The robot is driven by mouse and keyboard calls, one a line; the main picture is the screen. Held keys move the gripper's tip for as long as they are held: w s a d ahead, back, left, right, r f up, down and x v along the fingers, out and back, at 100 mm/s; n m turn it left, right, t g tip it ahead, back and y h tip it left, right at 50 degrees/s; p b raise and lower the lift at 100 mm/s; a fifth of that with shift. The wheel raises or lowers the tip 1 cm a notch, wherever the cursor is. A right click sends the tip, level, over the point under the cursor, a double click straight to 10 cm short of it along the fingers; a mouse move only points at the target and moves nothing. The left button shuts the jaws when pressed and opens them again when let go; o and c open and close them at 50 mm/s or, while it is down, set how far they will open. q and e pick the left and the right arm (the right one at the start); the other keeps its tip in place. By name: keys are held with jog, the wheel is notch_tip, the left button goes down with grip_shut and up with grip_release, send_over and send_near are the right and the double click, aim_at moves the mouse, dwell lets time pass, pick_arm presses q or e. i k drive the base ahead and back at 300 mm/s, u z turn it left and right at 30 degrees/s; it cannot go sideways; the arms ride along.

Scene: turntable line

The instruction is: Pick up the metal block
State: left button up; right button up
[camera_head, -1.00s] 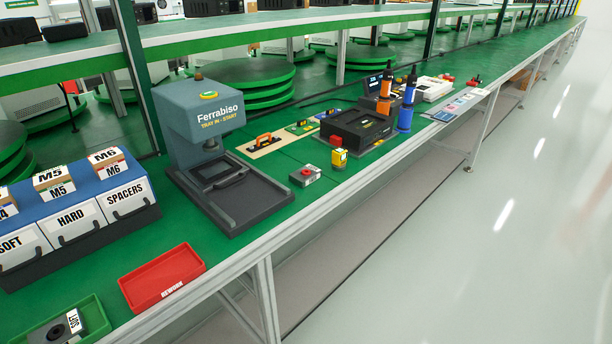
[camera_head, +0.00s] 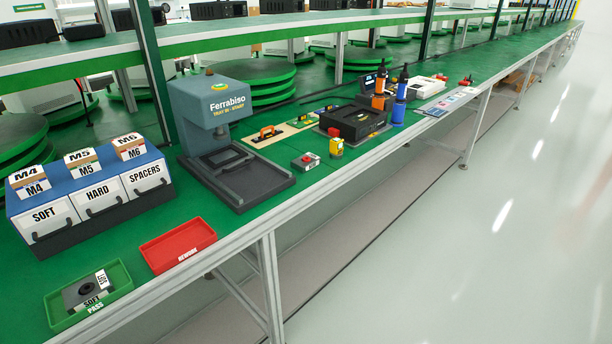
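A dark grey block with a round hole in its top, which looks like the metal block (camera_head: 76,294), lies in the green tray (camera_head: 122,281) marked PASS at the lower left. A white SOFT label (camera_head: 102,279) is at its right side, and another SOFT marking shows in front of it. Neither of my grippers is in view, so their distance from the block cannot be told.
A red REWORK tray (camera_head: 178,246) stands right of the green tray. Behind are the blue drawer unit (camera_head: 90,192) and the grey Ferrabiso press (camera_head: 212,110). A small box with a red button (camera_head: 306,161) stands further right. Green table is bare between them.

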aim_at(297, 163)
jog(key=u, duration=0.1)
jog(key=k, duration=0.15)
jog(key=z, duration=1.25)
jog(key=i, duration=0.95)
jog(key=u, duration=1.7)
